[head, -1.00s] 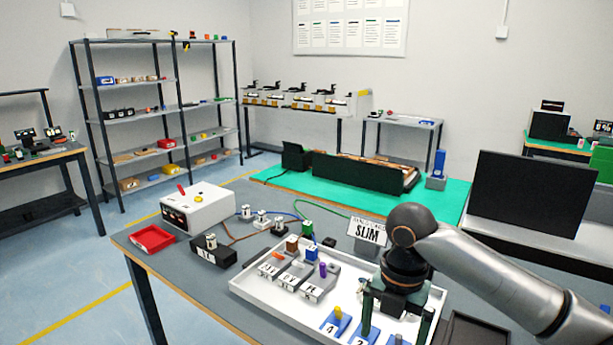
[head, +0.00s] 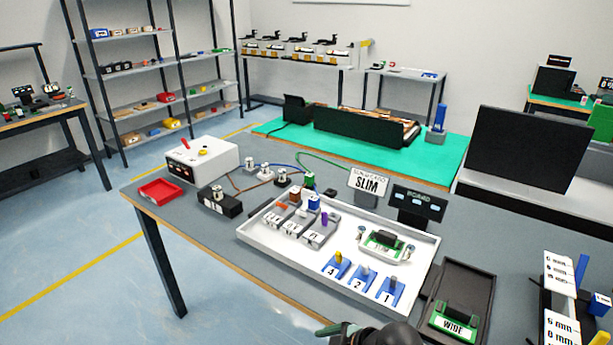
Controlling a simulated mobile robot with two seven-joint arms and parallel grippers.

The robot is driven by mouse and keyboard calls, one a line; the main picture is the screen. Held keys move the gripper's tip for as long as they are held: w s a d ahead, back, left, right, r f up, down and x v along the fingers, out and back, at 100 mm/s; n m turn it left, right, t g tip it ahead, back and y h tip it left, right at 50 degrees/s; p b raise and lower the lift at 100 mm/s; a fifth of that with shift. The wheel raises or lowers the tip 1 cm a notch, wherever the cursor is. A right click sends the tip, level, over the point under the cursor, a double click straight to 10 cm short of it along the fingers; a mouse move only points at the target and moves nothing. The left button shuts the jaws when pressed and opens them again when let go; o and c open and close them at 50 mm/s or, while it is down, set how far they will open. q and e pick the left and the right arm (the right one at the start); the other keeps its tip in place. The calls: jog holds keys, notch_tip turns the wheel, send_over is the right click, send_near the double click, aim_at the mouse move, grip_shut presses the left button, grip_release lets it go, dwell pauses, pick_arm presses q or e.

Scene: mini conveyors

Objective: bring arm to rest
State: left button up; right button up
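My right gripper (head: 335,331) shows only in part at the bottom edge, with a dark wrist joint beside it. It is in front of the table edge, clear of the white tray (head: 262,243). Whether its fingers are open or shut cannot be made out. My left gripper is out of view. In the tray, a green-and-white board part (head: 385,244) sits at the right, and blue blocks marked 3 (head: 335,267), 2 (head: 362,278) and 1 (head: 390,291) stand along the front.
A dark tray (head: 473,283) with a green part labelled WIDE lies to the right. A red bin (head: 160,191) and white control box (head: 202,160) are at the left. Floor is free in front.

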jog(key=s+d+f+m+t+h+p, duration=0.1)
jog(key=s+d+f+m+t+h, duration=0.1)
jog(key=s+d+f+m, duration=0.2)
jog(key=s+d+f+m+t+h+p, duration=0.1)
jog(key=s+d+f+m+t+h, duration=0.1)
jog(key=s+d+m, duration=0.8)
notch_tip(320, 180, down, 2)
jog(key=shift+s+f+t, duration=0.25)
jog(key=shift+s+t, duration=0.35)
jog(key=shift+s, duration=0.4)
